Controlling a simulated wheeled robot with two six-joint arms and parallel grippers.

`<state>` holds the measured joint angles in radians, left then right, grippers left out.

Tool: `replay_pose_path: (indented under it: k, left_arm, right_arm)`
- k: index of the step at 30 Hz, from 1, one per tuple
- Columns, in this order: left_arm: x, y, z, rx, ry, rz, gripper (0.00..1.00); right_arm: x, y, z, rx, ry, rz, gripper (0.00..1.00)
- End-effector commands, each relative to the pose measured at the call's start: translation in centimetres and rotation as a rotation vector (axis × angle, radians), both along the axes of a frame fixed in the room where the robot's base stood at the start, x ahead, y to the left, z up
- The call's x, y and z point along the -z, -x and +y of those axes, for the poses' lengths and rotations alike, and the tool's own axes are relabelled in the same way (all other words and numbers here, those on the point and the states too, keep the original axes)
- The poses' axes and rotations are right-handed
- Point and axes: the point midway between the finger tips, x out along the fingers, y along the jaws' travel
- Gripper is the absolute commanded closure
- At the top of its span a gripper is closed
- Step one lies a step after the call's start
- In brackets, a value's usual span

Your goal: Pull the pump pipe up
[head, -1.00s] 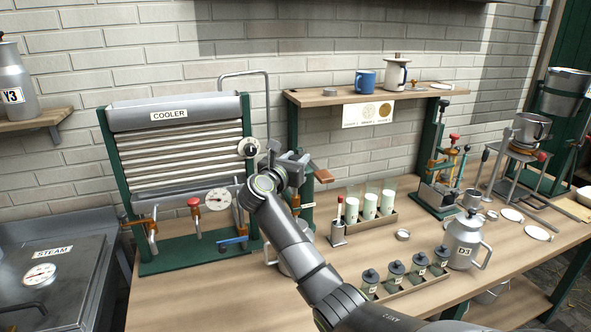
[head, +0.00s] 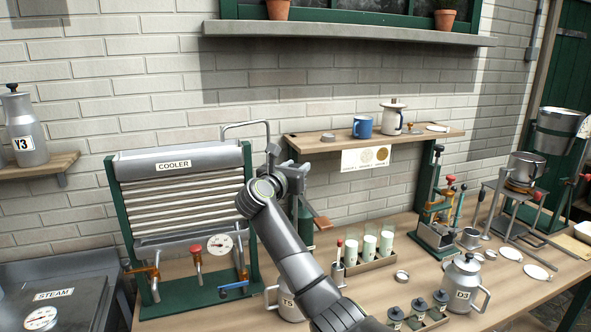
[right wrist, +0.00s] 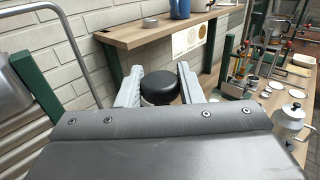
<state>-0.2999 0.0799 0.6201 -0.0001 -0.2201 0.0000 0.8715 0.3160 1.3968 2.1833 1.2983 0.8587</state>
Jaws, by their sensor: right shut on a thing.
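My right gripper (head: 292,172) is raised in front of the wall, between the cooler and the small shelf. In the right wrist view its two fingers (right wrist: 160,86) are shut around a round black knob (right wrist: 161,87), which looks like the top of the pump pipe. The pipe below the knob is hidden by the gripper and wrist. An orange lever (head: 322,222) sticks out below and right of the gripper. My left gripper is not in view.
The cooler (head: 180,250) stands left of my arm, with a bent metal tube (head: 245,124) above its right side. The shelf (head: 350,145) is just right of the gripper. Milk glasses (head: 369,247), small jars (head: 418,308) and can D3 (head: 462,284) stand at the right.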

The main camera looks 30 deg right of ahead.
Motion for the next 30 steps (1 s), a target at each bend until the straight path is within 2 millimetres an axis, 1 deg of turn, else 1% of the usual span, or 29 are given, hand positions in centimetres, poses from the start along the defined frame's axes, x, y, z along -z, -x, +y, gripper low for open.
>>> replay_pose_path:
  k: [1,5,6,13,17,20,22,30]
  left_arm:
    - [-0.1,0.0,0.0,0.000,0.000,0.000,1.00]
    - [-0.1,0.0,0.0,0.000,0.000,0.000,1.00]
    - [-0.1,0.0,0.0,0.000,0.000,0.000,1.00]
    - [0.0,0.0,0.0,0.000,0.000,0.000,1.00]
    - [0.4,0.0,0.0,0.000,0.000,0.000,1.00]
    - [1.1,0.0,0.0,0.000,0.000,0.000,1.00]
    - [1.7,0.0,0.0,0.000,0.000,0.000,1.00]
    - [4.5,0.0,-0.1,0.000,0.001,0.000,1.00]
  right_arm:
    - [-0.9,0.0,0.0,-0.003,0.009,-0.014,0.64]
    - [-0.8,0.0,0.0,-0.003,0.007,-0.013,0.47]
    - [-0.7,0.0,0.0,-0.003,0.007,-0.011,0.46]
    - [-0.4,0.0,0.0,-0.002,0.005,-0.008,0.46]
    - [-0.2,0.3,0.6,-0.003,0.004,-0.008,0.46]
    - [0.0,0.9,1.8,-0.005,0.003,-0.010,0.46]
    - [0.1,1.7,2.9,-0.006,0.001,-0.010,0.46]
    - [0.1,5.2,8.8,-0.007,0.001,-0.012,0.46]
